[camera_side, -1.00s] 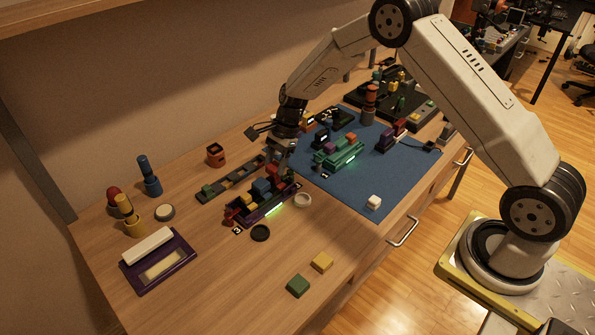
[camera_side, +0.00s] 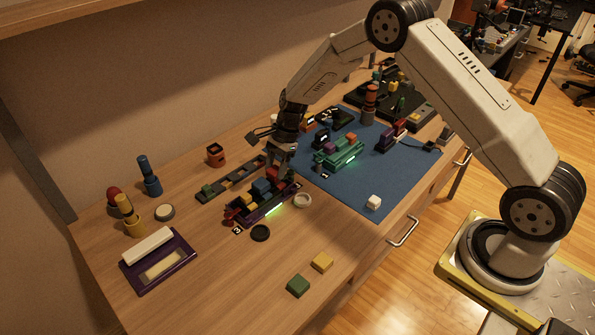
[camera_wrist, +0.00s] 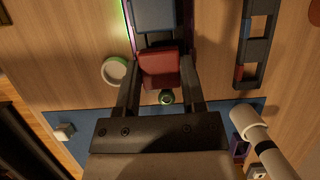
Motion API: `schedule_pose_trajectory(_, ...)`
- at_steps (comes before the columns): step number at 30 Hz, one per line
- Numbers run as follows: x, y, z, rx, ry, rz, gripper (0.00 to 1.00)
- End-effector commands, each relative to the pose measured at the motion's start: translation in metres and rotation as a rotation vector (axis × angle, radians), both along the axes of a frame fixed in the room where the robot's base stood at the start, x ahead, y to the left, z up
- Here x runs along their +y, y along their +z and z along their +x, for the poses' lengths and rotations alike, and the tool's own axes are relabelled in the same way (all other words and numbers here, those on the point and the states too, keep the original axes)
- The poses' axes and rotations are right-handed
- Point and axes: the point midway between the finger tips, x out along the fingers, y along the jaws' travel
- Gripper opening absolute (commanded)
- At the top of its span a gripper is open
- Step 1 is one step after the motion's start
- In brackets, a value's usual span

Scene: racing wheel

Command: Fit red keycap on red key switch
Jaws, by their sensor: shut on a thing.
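A red keycap (camera_wrist: 160,68) sits between the two fingers of my gripper (camera_wrist: 158,75) in the wrist view, and the fingers are shut on it. The cap is at the near end of a purple key module (camera_side: 262,212), close to a blue keycap (camera_wrist: 155,15). In the side view my gripper (camera_side: 281,170) is over the right end of that module, and a red cap (camera_side: 272,174) shows there. The red key switch is not clearly seen. I cannot tell whether the cap touches a switch.
A dark slotted strip (camera_side: 232,180) lies behind the module. A white ring (camera_side: 303,200) and a black disc (camera_side: 260,233) lie in front. A blue mat (camera_side: 350,190) with a green module (camera_side: 340,153) is to the right.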

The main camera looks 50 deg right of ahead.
Motion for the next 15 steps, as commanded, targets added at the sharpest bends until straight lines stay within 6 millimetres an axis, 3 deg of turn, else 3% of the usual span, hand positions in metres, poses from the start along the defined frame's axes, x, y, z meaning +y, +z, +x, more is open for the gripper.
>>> schedule_pose_trajectory(15, -0.0001, -0.009, 0.0003, -0.001, 0.0, 0.0, 0.0)
